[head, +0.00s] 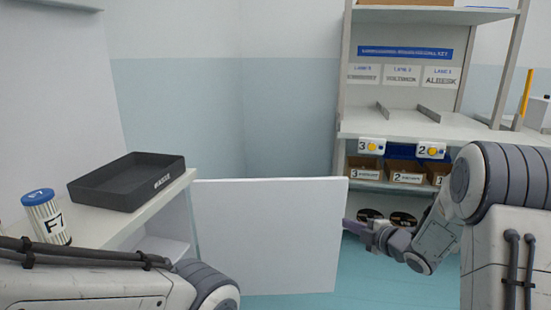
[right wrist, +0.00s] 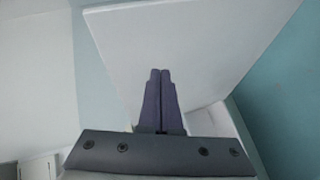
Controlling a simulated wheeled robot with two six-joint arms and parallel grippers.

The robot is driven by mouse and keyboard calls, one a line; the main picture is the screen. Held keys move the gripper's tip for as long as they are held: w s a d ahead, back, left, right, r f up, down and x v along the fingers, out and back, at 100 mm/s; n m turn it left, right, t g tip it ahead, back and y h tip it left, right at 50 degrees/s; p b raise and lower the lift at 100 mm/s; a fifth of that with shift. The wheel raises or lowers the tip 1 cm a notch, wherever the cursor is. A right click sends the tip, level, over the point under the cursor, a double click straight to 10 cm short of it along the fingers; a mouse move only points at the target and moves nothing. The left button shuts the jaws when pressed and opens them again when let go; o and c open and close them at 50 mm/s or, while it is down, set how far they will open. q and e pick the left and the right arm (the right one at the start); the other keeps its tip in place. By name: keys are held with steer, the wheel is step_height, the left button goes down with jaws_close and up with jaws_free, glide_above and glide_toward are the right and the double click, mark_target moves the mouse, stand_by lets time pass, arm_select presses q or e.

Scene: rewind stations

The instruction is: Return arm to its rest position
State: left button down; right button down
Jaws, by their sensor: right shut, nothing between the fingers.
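My right arm comes in from the right in the head view. Its gripper (head: 358,229) points left, close to the right edge of a white panel (head: 265,235) that looks like an open cabinet door. In the right wrist view the two fingers (right wrist: 160,75) are together with nothing between them, and the white panel (right wrist: 190,40) fills the space beyond them. I cannot tell whether the fingertips touch the panel. My left arm shows at the lower left of the head view; its gripper is not in view.
A counter at the left holds a dark grey tray (head: 125,182) and a white canister with a blue lid (head: 45,215). A shelf rack (head: 420,122) with lane labels and numbered cardboard boxes (head: 405,170) stands at the back right. Teal floor shows between the panel and my right arm.

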steer(key=s+a+m+g+h, duration=0.55)
steer(key=s+a+m, duration=0.35)
steer(key=s+a, duration=0.65)
steer(key=s+a+m+g+p, duration=0.15)
steer(key=s+m+g, duration=0.45)
steer(key=s, duration=1.9)
step_height(320, 180, up, 32)
steer(key=n+g+p, duration=0.1)
steer(key=p, duration=3)
steer(key=shift+a+n+g, duration=0.3)
steer(key=shift+a+g, duration=0.05)
steer(key=shift+a, duration=0.1)
steer(key=shift+f, duration=0.1)
steer(key=shift+a, duration=0.1)
